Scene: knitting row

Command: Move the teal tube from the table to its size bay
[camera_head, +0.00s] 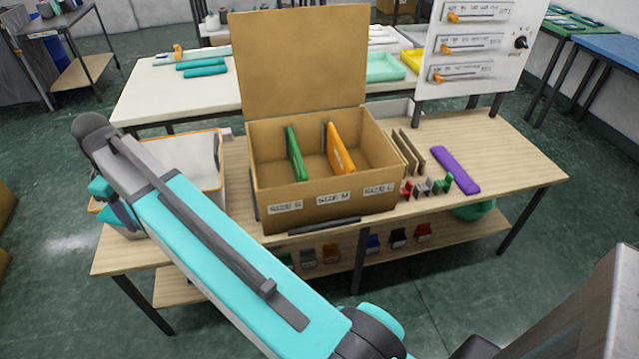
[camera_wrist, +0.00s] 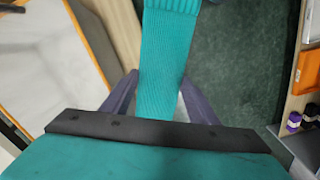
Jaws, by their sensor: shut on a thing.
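The teal tube (camera_wrist: 166,45) is a ribbed knitted piece. In the wrist view it lies between the two dark fingers of my gripper (camera_wrist: 158,88), which is shut on it, and extends past them to the top edge. In the head view my arm hides most of the gripper at the left end of the table, and I cannot clearly make out the tube there. The open cardboard box (camera_head: 330,212) stands mid-table with front labels SIZE S, SIZE M and SIZE L. A green piece (camera_head: 295,153) and an orange piece (camera_head: 339,150) stand upright inside it.
A white bin with an orange rim (camera_head: 208,150) stands left of the box. A purple piece (camera_head: 455,170) lies at the right of the wooden table (camera_head: 525,177). Small coloured clips (camera_head: 428,187) and brown panels (camera_head: 409,150) sit beside the box. The box's raised lid (camera_head: 299,60) stands behind.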

